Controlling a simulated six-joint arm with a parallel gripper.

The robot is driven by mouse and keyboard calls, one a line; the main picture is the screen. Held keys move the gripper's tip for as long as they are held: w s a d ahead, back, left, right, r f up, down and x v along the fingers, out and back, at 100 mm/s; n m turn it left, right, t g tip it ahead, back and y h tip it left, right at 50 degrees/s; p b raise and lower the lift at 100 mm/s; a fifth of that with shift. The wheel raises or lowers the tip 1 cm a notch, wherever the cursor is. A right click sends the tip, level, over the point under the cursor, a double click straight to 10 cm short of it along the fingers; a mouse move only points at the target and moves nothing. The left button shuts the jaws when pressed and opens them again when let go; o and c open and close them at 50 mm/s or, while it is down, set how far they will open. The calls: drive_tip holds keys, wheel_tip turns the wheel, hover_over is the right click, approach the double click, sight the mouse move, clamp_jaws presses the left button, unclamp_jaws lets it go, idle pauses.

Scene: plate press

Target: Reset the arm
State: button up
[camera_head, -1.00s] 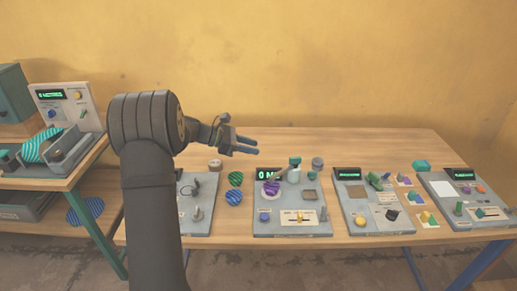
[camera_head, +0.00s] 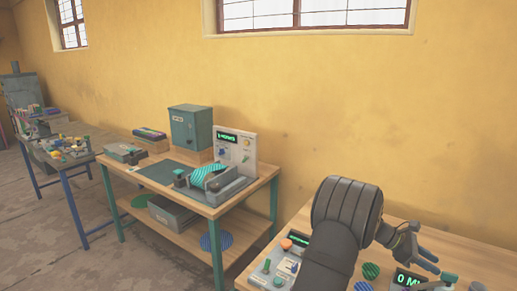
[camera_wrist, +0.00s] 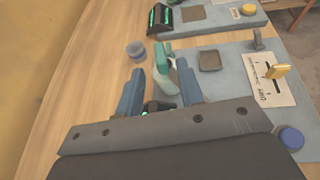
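My gripper (camera_head: 428,261) is at the right of the head view, above the right-hand wooden table (camera_head: 478,262). In the wrist view my gripper (camera_wrist: 160,86) shows two blue fingers set apart, open, with nothing clasped between them. A pale bottle-like thing with a green top (camera_wrist: 166,76) stands on the grey panel (camera_wrist: 225,75) beyond the fingers. A grey round cup (camera_wrist: 135,50) is on the wood beside it. The panel also has a yellow lever (camera_wrist: 277,70) and a blue knob (camera_wrist: 291,138). My own arm hides part of the table in the head view.
A second table (camera_head: 262,180) at centre left carries a press with a green striped plate (camera_head: 207,176) and a teal cabinet (camera_head: 190,130). A blue striped disc (camera_head: 216,241) lies on its lower shelf. A cluttered blue-legged table (camera_head: 62,150) stands further left. The wall is behind.

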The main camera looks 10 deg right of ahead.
sight(450, 273)
drive_tip(key=x, duration=0.7)
